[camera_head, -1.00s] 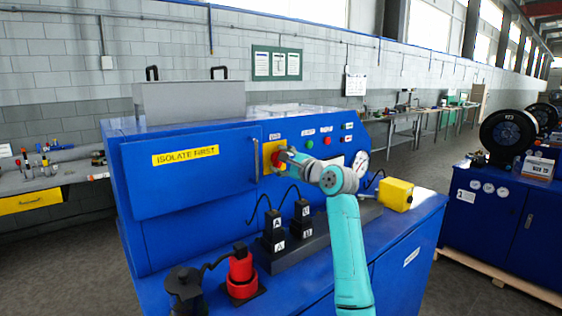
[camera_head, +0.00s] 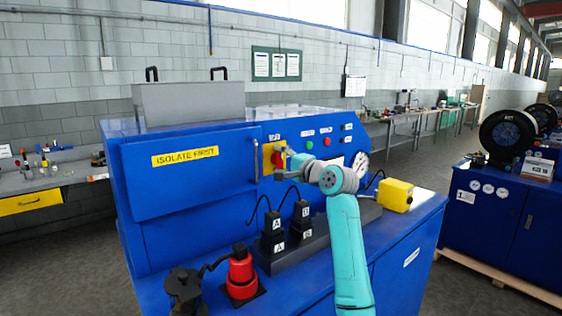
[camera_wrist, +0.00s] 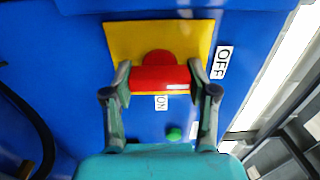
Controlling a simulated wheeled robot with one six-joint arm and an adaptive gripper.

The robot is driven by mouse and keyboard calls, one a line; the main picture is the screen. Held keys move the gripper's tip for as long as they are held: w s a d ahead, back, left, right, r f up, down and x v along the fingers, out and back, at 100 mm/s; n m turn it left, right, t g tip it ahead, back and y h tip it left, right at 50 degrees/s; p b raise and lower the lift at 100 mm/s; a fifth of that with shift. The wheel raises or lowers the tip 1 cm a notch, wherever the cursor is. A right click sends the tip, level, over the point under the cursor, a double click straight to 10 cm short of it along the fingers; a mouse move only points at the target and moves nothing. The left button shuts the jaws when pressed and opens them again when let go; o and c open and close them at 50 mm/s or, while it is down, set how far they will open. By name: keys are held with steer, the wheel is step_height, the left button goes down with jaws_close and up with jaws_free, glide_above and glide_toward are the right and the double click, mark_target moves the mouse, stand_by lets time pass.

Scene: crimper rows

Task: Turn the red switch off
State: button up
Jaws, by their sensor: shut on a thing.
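The red switch (camera_head: 277,158) is on a yellow plate (camera_head: 267,150) on the front of the blue machine. In the wrist view the switch (camera_wrist: 160,78) shows a round hub and a red bar lying across the picture, on the yellow plate (camera_wrist: 125,38). An OFF label (camera_wrist: 222,62) is to its right and an ON label (camera_wrist: 161,102) is just below the bar. My gripper (camera_wrist: 160,74) has one finger at each end of the bar and is shut on it. In the head view my gripper (camera_head: 281,164) partly covers the switch.
A door marked ISOLATE FIRST (camera_head: 185,170) with a vertical handle stands just left of the switch. Coloured buttons (camera_head: 310,144) and a gauge (camera_head: 361,160) are to the right. Black plugs (camera_head: 278,233) with cables and a red connector (camera_head: 241,272) stand below.

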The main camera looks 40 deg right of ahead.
steer(key=shift+f, duration=0.1)
steer(key=o, duration=1.2)
steer(key=shift+c, duration=0.2)
steer(key=s, duration=1.2)
steer(key=shift+d, duration=0.15)
steer(key=shift+d, duration=0.15)
